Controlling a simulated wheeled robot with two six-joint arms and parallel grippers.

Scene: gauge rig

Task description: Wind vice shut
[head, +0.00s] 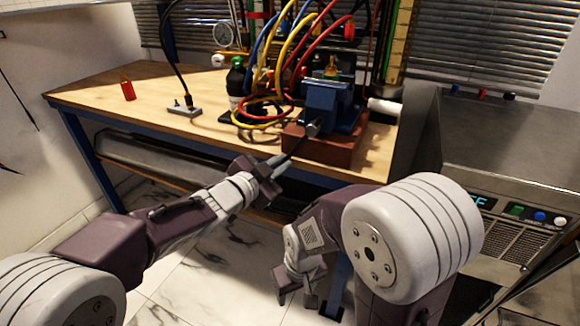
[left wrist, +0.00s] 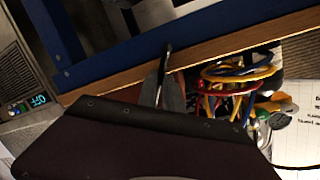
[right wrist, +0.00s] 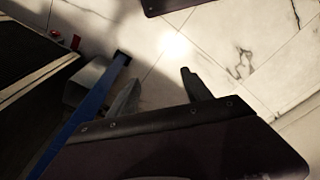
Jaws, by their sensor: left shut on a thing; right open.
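The blue vice (head: 333,103) stands on a reddish-brown block (head: 335,150) at the front edge of the wooden bench. Its round grey screw end (head: 314,127) faces me, and a thin dark handle bar (head: 293,148) slants down from it to the left. My left gripper (head: 277,163) is shut on the lower end of this bar; the left wrist view shows the dark bar (left wrist: 166,58) between its fingers (left wrist: 160,88). The gap between the vice jaws is hard to see. My right gripper (head: 305,300) hangs low over the floor, open and empty; its spread fingers show in the right wrist view (right wrist: 158,95).
Red, yellow and blue hoses (head: 290,50) crowd behind and left of the vice. A dark bottle (head: 236,82), a grey lamp base (head: 184,109) and a red bottle (head: 128,90) stand on the bench (head: 90,97). A metal appliance (head: 505,150) is at right. A blue bench leg (right wrist: 95,105) is near my right gripper.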

